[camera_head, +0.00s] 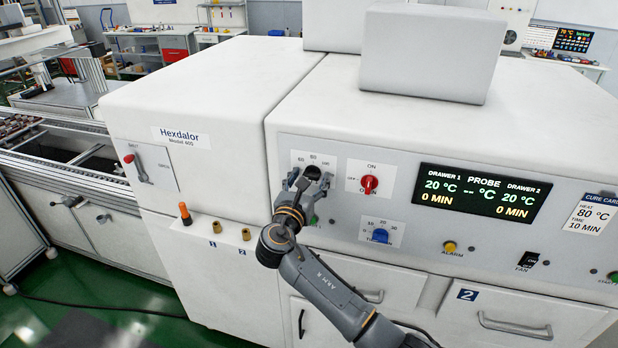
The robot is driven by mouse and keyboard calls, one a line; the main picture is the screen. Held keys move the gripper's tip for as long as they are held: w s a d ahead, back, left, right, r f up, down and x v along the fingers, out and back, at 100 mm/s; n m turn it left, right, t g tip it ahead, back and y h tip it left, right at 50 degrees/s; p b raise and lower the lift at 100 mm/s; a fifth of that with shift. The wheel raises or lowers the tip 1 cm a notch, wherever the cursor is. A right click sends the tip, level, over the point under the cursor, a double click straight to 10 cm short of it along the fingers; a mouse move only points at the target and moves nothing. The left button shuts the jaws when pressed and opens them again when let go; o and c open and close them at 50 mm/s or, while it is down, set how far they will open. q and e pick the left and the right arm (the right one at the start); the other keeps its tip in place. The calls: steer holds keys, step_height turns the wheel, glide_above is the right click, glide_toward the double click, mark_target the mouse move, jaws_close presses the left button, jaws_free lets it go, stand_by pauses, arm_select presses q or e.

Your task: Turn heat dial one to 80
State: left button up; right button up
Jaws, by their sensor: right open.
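Heat dial one (312,173) is a dark knob at the left end of the oven's front panel, under a printed scale with 60 and 80 readable. My right gripper (309,181) is open at the dial, its fingers on either side of it. The fingers hide much of the knob and its pointer, so I cannot tell its setting or whether they touch it. The display (482,191) reads 20 °C and 0 MIN for both drawers. The cure card (594,217) says heat 80 °C, time 10 min. My left gripper is not in view.
A red on/off switch (369,184) sits just right of the dial. A blue time dial (380,236) is below that switch. A yellow alarm button (449,247) and a black fan switch (527,260) are farther right. Drawer handles (515,325) stick out below the panel.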

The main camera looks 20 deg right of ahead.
steer(key=c, duration=1.2)
steer(key=shift+o, duration=0.2)
